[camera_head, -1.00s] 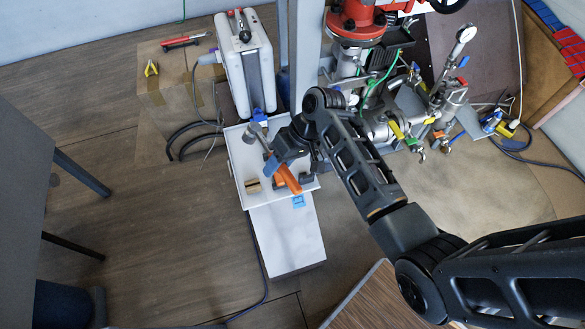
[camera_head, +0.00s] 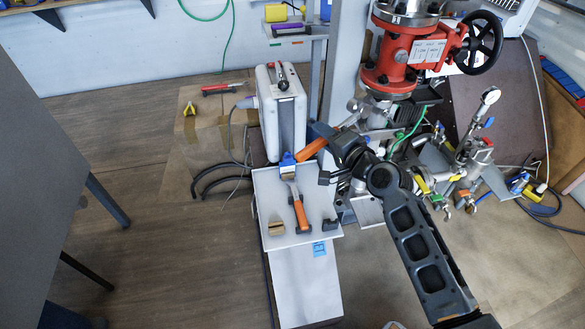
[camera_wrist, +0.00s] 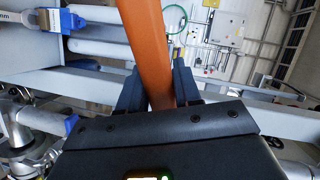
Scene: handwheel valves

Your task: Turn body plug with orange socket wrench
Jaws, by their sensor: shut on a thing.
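An orange-handled tool, which I take for the orange socket wrench (camera_head: 312,149), is in my gripper (camera_head: 331,143). Its grey metal end points up and to the right, towards the pipework below the red valve. In the wrist view the orange handle (camera_wrist: 149,50) passes between the two dark fingers of my gripper (camera_wrist: 158,88), which are shut on it. The handle is above the rear edge of the white tray. I cannot pick out the body plug in either view.
The red valve (camera_head: 407,58) and a grey post (camera_head: 344,75) are close by. Gauged pipework (camera_head: 470,170) stands at the right.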

